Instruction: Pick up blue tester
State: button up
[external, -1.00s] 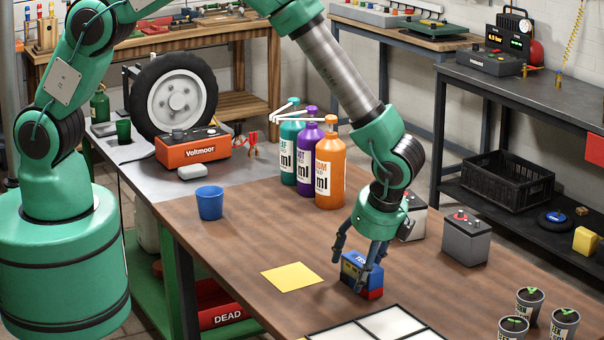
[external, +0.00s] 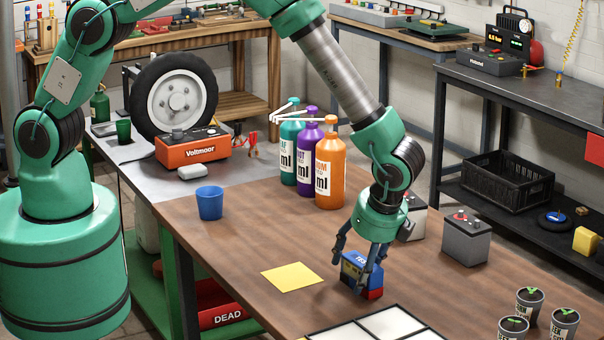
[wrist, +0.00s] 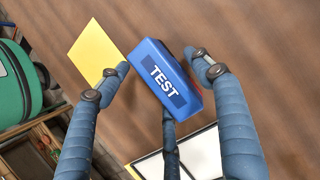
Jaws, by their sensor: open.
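The blue tester (external: 352,262) stands on the brown wooden workbench, with a red part low on its right side. In the wrist view its blue top (wrist: 163,79) bears the word TEST. My gripper (external: 358,280) points down over the tester, its fingers on either side of it. In the wrist view my gripper (wrist: 160,72) is open, with one finger to the left of the tester and one to the right. A gap shows on the left; the right finger is close to the tester, and I cannot tell whether it touches.
A yellow sheet (external: 292,277) lies left of the tester, and a white panelled tray (external: 390,324) lies in front. A grey battery (external: 466,238) stands to the right. Bottles (external: 329,175) and a blue cup (external: 210,203) stand farther back. Seedling pots (external: 527,304) stand at the right front.

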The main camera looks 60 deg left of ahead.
aim_at(355, 259)
jog(key=shift+c, duration=0.5)
jog(key=c, duration=1.3)
jog(key=shift+r, duration=0.5)
notch_tip(355, 259, up, 3)
jog(key=shift+r+p, duration=0.2)
jog(key=shift+p, duration=0.25)
jog(key=s+a+r+p, duration=0.1)
jog(key=s+a, duration=0.8)
jog(key=s, duration=0.4)
jog(key=shift+s+p, duration=0.15)
jog(key=shift+p, duration=0.25)
